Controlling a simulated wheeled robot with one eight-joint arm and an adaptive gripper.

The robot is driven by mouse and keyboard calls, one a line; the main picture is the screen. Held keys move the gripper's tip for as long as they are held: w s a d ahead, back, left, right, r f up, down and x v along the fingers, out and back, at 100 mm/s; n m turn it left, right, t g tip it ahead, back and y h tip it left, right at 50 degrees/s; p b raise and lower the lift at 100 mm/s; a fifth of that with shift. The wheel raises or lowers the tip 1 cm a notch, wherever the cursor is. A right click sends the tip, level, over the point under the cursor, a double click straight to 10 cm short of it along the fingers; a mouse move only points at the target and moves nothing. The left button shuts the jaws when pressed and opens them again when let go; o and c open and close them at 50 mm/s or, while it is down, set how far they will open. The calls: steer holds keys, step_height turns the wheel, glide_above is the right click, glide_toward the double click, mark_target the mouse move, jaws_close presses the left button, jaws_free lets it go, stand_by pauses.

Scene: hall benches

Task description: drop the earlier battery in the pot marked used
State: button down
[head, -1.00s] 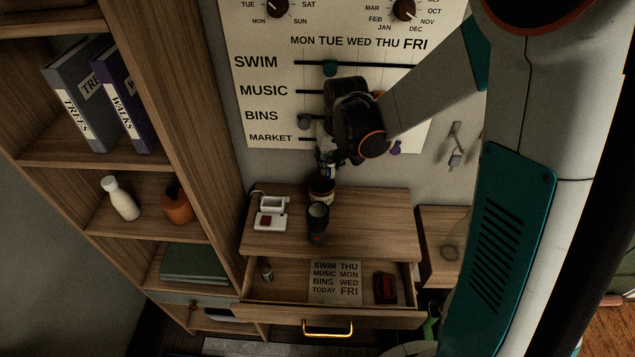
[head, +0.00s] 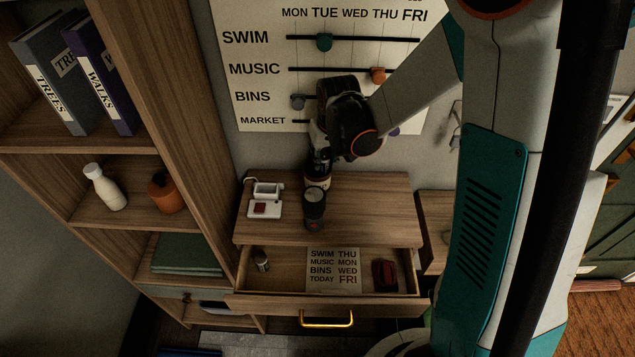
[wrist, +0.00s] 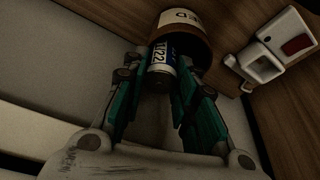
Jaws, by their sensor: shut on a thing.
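My gripper (wrist: 160,85) is shut on a battery (wrist: 163,62) with a pale label; part of a printed date, ending in 22, is readable. A brown pot (wrist: 202,42) with a cream label is right behind the battery in the wrist view; only the label's last letters, "ED", show clearly. The battery overlaps the pot's mouth there, and I cannot tell how far it is inside. In the head view my gripper (head: 319,160) points down at the pot (head: 318,182), which is partly hidden by a dark torch.
A white device with a red patch (head: 265,207) lies to the left on the cabinet top. The open drawer (head: 290,304) holds a printed card (head: 333,270) and a red-and-black object (head: 384,273). A shelf unit stands left.

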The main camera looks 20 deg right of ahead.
steer(key=c, duration=1.2)
jaws_free()
steer(key=v, duration=1.2)
steer(key=shift+s, duration=0.2)
steer(key=s+t+b, duration=0.3)
steer(key=s+b, duration=0.1)
steer(key=s, duration=1.5)
steer(key=shift+r+t+b, duration=0.35)
steer(key=shift+t+b, duration=0.05)
